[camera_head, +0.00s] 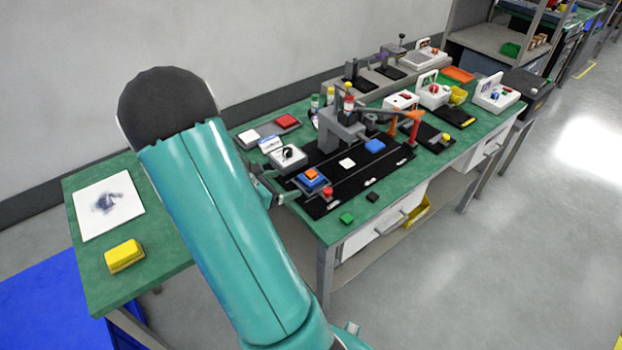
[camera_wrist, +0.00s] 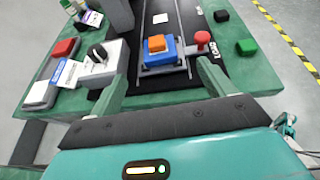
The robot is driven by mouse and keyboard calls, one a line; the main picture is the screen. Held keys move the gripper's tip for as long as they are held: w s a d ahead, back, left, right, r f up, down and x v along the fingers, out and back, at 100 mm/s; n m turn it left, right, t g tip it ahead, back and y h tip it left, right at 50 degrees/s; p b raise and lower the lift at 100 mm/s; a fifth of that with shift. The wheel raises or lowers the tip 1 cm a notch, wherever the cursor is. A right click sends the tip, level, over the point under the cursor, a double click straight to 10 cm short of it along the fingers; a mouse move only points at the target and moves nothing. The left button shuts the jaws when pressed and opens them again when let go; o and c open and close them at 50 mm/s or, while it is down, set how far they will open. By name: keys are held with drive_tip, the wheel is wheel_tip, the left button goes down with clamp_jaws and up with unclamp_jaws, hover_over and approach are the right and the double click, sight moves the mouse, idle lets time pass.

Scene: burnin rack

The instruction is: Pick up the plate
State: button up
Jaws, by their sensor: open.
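Two white flat pieces could be the plate. A small white square (camera_head: 347,163) lies on the black mat in the middle of the bench. It also shows near the top of the wrist view (camera_wrist: 160,18). A larger white sheet-like square (camera_head: 107,205) with a dark smudge lies at the bench's left end. My gripper (camera_wrist: 163,76) is open and empty, its fingers spread on either side of a blue block with an orange top (camera_wrist: 157,48). The small white square is farther off, beyond that block. In the head view my arm hides most of the gripper.
A red knob (camera_wrist: 202,38) stands right of the blue block. A white box with a black knob (camera_head: 288,156) stands left. A yellow block (camera_head: 124,256) sits front left.

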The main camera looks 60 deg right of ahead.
sight(308, 178)
drive_tip(key=x, duration=1)
drive_tip(key=shift+d+f, duration=0.2)
drive_tip(key=c, duration=1.1)
